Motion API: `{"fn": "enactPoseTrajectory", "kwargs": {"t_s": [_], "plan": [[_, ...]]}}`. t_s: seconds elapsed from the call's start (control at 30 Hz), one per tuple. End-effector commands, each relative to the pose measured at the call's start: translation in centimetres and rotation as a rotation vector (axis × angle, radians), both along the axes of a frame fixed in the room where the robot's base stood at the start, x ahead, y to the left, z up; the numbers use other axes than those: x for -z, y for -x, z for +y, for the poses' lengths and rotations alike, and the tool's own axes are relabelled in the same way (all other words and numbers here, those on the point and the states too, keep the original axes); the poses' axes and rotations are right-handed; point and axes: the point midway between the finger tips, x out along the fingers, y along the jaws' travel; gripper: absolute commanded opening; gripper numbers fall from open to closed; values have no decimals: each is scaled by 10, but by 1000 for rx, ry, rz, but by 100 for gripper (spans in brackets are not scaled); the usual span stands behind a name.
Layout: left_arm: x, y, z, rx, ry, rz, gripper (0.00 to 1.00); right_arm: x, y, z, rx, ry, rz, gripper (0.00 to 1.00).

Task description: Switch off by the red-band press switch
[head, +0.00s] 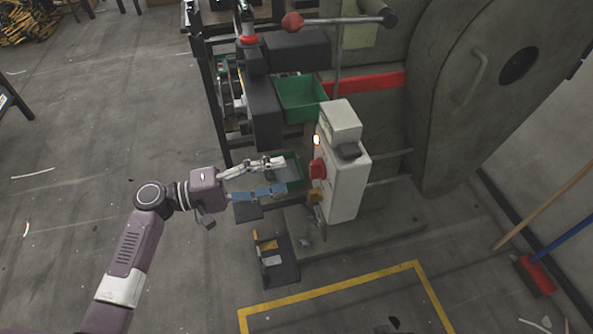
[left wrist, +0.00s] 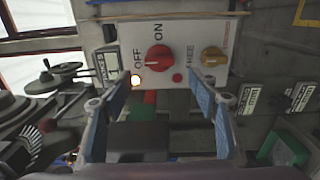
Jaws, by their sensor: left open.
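The white switch box (head: 345,185) stands in front of the grey press, which carries a red band (head: 378,84). The box's red rotary switch (head: 317,168) faces my left gripper (head: 285,175). The left gripper is open, its fingers pointing at the switch with a gap between. In the left wrist view the red switch (left wrist: 159,57) sits beyond and between my open fingertips (left wrist: 158,77), beside OFF and ON labels; I cannot tell which its pointer marks. A lamp (left wrist: 136,80) glows next to OFF. My right gripper is not in view.
A yellow knob (left wrist: 212,56) labelled FREE is beside the red switch. A green bin (head: 302,98) and black press parts (head: 265,115) stand behind the gripper. A black pedal unit (head: 275,260) is below. A red broom (head: 535,272) leans at the right. Floor at left is clear.

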Motion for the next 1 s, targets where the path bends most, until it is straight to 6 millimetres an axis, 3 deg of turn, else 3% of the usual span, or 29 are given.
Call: {"fn": "enactPoseTrajectory", "kwargs": {"t_s": [0.1, 0.3, 0.87, 1.0], "plan": [[1, 7, 22, -1, -2, 2, 55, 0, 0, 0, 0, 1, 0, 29], [0, 13, 41, 0, 0, 1, 55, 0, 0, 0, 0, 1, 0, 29], [0, 14, 44, 0, 1, 1, 55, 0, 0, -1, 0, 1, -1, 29], [13, 25, 36, 19, -46, -4, 55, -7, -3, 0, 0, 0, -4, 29]]}}
